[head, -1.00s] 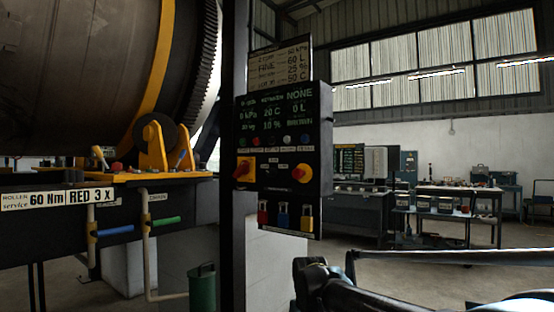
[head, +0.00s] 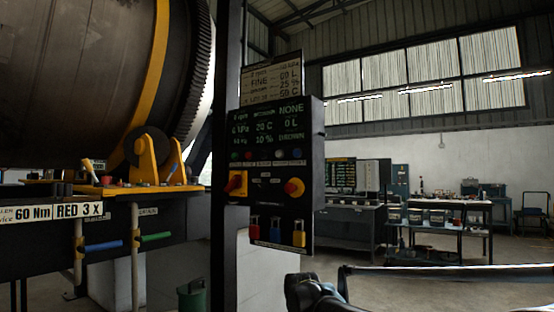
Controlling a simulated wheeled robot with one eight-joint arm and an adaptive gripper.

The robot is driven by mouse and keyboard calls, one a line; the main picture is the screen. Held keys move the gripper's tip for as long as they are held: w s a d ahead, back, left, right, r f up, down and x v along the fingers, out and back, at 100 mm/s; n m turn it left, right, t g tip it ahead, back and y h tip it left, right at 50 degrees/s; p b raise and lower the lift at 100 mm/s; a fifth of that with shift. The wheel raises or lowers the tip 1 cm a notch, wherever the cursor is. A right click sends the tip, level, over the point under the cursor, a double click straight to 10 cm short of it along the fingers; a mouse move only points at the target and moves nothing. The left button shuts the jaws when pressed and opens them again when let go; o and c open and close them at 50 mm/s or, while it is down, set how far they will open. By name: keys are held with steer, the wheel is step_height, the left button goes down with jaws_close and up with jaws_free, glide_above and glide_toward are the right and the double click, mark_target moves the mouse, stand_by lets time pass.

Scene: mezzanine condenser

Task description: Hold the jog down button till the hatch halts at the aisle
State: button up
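A black control panel (head: 270,180) stands on a dark post in the middle of the head view. I cannot tell which button is jog down, as the labels are too small. I cannot make out the hatch on the large dark drum (head: 80,80) at the left. Part of my arm shows at the bottom right, in front of and below the panel. My gripper's fingertips are not visible.
A yellow roller bracket (head: 150,160) and a ledge with blue and green handles (head: 155,236) are at the left. A green bin (head: 191,296) stands below. Workbenches (head: 440,235) line the right background. Floor shows open beyond my arm.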

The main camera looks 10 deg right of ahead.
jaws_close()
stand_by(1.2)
